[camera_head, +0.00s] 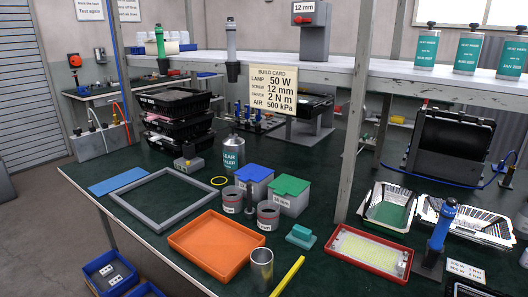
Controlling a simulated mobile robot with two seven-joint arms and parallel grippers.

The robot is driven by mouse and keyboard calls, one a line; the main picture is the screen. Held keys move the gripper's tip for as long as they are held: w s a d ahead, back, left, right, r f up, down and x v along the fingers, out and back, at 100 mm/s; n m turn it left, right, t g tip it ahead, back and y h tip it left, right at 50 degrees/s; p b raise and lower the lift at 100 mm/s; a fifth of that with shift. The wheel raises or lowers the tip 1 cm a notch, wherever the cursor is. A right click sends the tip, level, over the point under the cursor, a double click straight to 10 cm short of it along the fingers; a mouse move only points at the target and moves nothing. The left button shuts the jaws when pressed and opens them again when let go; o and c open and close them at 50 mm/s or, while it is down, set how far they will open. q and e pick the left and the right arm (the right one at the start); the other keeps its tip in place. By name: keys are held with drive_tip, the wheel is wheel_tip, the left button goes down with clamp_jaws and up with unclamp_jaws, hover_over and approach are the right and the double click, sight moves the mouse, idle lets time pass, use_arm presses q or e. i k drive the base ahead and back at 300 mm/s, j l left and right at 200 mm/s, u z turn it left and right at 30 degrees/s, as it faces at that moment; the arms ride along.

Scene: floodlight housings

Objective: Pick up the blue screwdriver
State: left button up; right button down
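The blue screwdriver (441,226) stands upright, slightly tilted, at the right front of the dark green bench top (330,268). Its lower end is in a dark holder (428,264). Nothing is gripping it. Neither of my grippers shows in the head view, so where they are relative to it cannot be told.
A grey post (352,140) and a shelf (380,78) stand behind. An orange tray (193,264) lies further left.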

sight(447, 213)
drive_tip(key=z, duration=1.35)
